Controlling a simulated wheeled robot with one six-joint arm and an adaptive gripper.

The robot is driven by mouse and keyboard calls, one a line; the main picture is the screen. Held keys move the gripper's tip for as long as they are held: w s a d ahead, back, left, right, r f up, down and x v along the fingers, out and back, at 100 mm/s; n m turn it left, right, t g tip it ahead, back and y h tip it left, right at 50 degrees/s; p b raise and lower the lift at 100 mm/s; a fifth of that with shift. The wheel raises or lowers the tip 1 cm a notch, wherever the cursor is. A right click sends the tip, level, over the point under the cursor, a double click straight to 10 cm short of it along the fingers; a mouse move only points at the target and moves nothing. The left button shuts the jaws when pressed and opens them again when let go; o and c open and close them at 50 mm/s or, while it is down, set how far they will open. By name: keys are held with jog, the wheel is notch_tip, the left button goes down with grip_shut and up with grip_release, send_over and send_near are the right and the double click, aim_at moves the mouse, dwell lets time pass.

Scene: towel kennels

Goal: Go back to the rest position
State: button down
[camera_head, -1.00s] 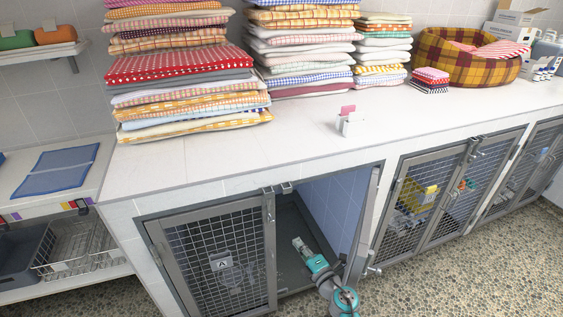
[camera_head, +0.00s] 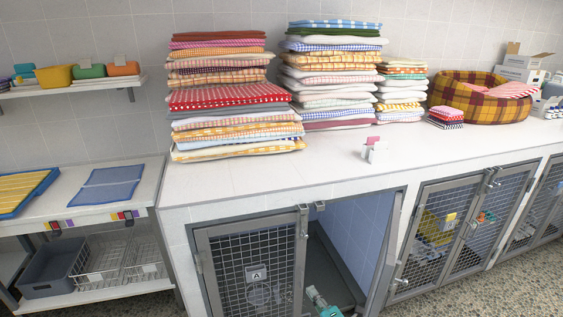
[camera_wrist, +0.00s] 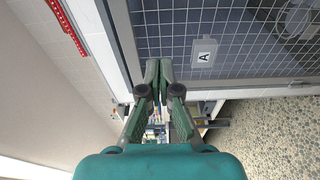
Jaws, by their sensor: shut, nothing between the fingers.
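My gripper (camera_wrist: 158,72) shows in the wrist view, with its dark green fingers together and nothing between them. The teal body behind the fingers fills the bottom of that view. The grey mesh kennel door with the A label (camera_wrist: 204,53) is beyond the fingertips, to the upper right. I cannot tell how far apart they are. In the head view a small teal and grey part of my arm shows at the bottom edge, in front of the open kennel (camera_head: 335,270). The door with the A label (camera_head: 257,274) stands left of that opening.
A white counter (camera_head: 300,180) carries tall stacks of folded towels (camera_head: 230,100) and a plaid pet bed (camera_head: 480,98). Shelves with a wire basket (camera_head: 100,262) are at left. More mesh doors (camera_head: 440,235) are at right. Pebbled floor (camera_head: 470,295) is open in front.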

jog(key=s+d+f+m+t+h, duration=0.15)
jog(key=s+m, duration=0.45)
jog(key=s, duration=0.9)
jog(key=s+d+f+m+h, duration=0.1)
jog(key=s+d+m+h, duration=0.3)
jog(key=s, duration=1.1)
jog(key=s+d+r+m+g+h, duration=0.1)
jog(key=s+r+m, duration=0.5)
jog(key=s, duration=0.6)
jog(key=s+d+r+m+g+h, duration=0.1)
jog(key=s+d+r+m+g, duration=0.1)
jog(key=s+r+m, duration=0.5)
jog(key=f+v, duration=0.1)
jog(key=v, duration=0.5)
jog(key=shift+s+d, duration=0.2)
